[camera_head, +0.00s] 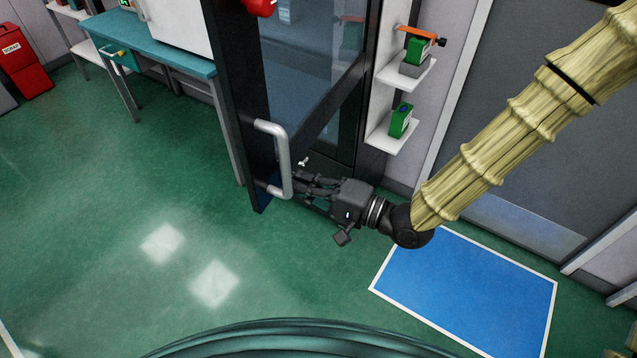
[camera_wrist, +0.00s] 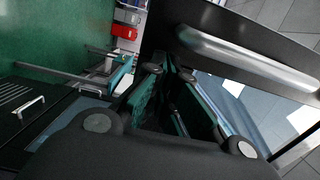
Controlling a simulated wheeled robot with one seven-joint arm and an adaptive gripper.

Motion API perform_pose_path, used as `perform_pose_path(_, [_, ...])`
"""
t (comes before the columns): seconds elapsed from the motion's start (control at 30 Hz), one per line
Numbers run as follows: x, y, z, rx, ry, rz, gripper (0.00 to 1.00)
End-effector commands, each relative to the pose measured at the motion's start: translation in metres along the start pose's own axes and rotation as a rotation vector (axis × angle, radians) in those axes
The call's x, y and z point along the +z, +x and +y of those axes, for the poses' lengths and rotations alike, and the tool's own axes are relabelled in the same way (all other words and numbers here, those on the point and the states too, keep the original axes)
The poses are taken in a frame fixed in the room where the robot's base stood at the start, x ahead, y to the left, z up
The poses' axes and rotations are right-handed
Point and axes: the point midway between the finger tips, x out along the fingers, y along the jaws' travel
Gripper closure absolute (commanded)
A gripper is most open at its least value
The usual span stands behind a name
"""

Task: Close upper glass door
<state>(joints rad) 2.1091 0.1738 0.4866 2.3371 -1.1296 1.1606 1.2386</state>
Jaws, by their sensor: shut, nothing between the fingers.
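The glass door (camera_head: 308,92) has a dark frame and stands swung open at the upper middle of the head view. Its silver bar handle (camera_head: 284,158) is on the near edge of the frame. The handle also shows at the upper right of the wrist view (camera_wrist: 245,58). My gripper (camera_head: 297,182) is shut and empty, just right of the handle's lower part, on the glass side of the frame. Its fingers also show in the wrist view (camera_wrist: 168,78), beside the handle and not around it. I cannot tell whether they touch the door.
A teal bench (camera_head: 150,42) stands behind the door at the left. White shelves (camera_head: 393,140) with green boxes are on the wall right of the door. A blue floor mat (camera_head: 465,295) lies at the lower right. A red bin (camera_head: 22,62) is far left. The green floor at left is clear.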

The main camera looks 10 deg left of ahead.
Motion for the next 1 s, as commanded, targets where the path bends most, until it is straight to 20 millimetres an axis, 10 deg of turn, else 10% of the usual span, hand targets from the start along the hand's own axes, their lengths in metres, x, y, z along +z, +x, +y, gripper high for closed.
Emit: perform_pose_path(1.0, [0.002,0.04,0.002,-0.001,0.0,0.029,1.0])
